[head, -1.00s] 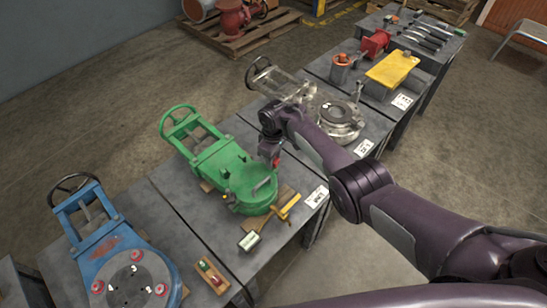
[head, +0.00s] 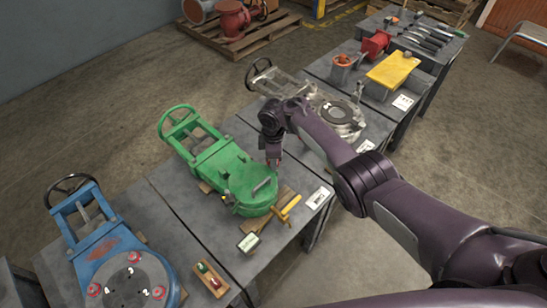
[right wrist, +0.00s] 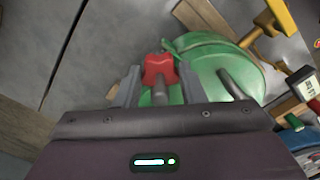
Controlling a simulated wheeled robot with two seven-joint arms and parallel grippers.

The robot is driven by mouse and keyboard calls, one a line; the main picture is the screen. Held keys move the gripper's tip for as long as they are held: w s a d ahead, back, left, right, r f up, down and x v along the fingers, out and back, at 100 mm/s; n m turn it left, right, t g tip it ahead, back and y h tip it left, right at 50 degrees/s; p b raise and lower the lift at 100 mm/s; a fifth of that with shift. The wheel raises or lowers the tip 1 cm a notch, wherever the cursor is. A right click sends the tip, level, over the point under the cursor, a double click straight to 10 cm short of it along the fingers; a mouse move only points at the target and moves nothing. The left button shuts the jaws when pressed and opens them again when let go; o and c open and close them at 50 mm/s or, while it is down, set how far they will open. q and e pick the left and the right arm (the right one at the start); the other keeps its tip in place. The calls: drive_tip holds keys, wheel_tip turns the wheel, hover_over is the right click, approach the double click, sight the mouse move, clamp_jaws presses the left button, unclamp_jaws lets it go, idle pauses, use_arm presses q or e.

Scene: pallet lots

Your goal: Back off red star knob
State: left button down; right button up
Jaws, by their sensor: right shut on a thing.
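The red star knob (right wrist: 158,68) shows in the right wrist view, between the fingers of my right gripper (right wrist: 160,88). A grey stem shows just below it in the picture. The gripper is shut on the knob. Behind the knob is the round end of a green valve (right wrist: 205,62). In the head view my right gripper (head: 273,161) points down beside the right edge of the green valve (head: 228,172); its fingertips and the knob are hard to make out there. My left gripper is not in view.
A blue valve (head: 98,247) with several red knobs lies at the lower left. A yellow tool (head: 290,205) on a wooden board and a small wooden tray (head: 211,279) lie near the front.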

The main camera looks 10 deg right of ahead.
idle(0.3)
drive_tip(key=o, duration=1)
drive_tip(key=shift+r, duration=0.1)
wheel_tip(320, 180, up, 6)
drive_tip(key=shift+r+p, duration=0.15)
drive_tip(key=shift+p, duration=1)
drive_tip(key=shift+r, duration=0.65)
